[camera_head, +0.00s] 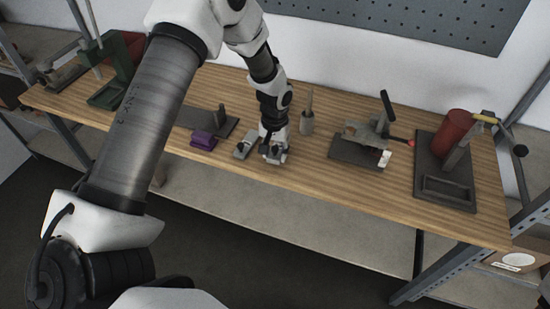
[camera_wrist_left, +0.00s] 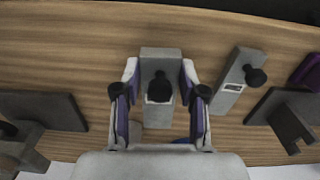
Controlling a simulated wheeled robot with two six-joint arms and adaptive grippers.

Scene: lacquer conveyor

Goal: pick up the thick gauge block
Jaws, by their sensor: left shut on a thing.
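My left gripper (camera_head: 273,152) points down at the front middle of the bench. In the left wrist view its two fingers (camera_wrist_left: 160,72) are shut on the sides of a grey gauge block (camera_wrist_left: 161,58) with a black knob, which looks like the thick one. In the head view the gripper mostly hides that block, and I cannot tell whether it is off the wood. A second grey block (camera_head: 243,145) with a black knob and a pale label stands just left of it. It looks narrower in the left wrist view (camera_wrist_left: 238,88). My right gripper is not in view.
A purple block (camera_head: 204,140) and a dark angled stand (camera_head: 222,120) lie to the left. A grey holder with an upright rod (camera_head: 307,122) stands behind right. A toggle clamp on a dark plate (camera_head: 352,150) and a red cylinder fixture (camera_head: 455,135) stand farther right. The bench front edge is near.

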